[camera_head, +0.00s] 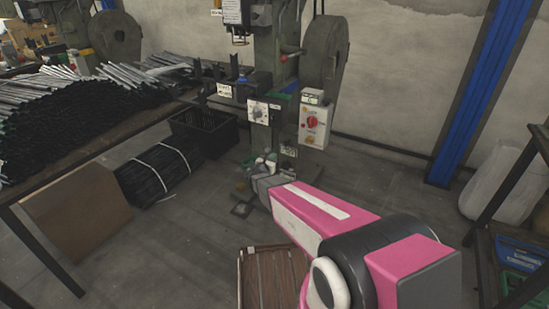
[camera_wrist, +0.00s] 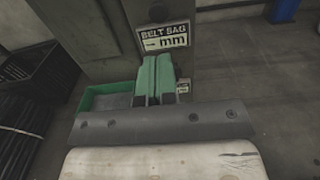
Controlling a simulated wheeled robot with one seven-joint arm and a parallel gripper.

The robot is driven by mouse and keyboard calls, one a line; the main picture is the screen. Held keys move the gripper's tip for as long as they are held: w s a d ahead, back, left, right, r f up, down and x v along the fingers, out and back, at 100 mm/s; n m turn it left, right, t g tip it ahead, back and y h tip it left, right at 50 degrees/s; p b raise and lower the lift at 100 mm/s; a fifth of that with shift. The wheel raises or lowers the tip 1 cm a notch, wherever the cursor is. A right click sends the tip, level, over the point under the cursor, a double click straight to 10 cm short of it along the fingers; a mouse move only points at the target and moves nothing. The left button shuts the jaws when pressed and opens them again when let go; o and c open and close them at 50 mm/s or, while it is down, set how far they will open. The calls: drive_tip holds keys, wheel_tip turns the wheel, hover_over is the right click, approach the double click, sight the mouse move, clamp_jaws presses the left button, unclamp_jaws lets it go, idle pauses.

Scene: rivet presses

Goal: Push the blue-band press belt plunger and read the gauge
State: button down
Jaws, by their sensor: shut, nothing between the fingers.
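In the wrist view a plate reading "BELT SAG mm" (camera_wrist: 163,37) is on the grey press column (camera_wrist: 100,45). A dark part (camera_wrist: 156,12) shows above the plate, cut by the top edge; I cannot tell whether it is the plunger. No gauge reading is legible. My gripper (camera_head: 265,158) is low in front of the press. Its green fingers (camera_wrist: 153,75) are shut and empty, just below the plate; contact cannot be told.
A control box with a red button (camera_head: 313,122) and a dial plate (camera_head: 258,112) are on the press. A green bin (camera_wrist: 108,101) lies left of my fingers. A table (camera_head: 92,140) with metal rods stands left; a wooden crate (camera_head: 270,278) is on the floor.

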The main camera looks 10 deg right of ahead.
sight(286, 144)
drive_tip(key=x, duration=1.1)
drive_tip(key=shift+w+d, duration=0.1)
drive_tip(key=shift+w, duration=0.15)
drive_tip(key=shift+x, duration=1.15)
drive_tip(key=shift+s, duration=0.1)
drive_tip(key=v, duration=1.4)
drive_tip(key=shift+s, duration=0.1)
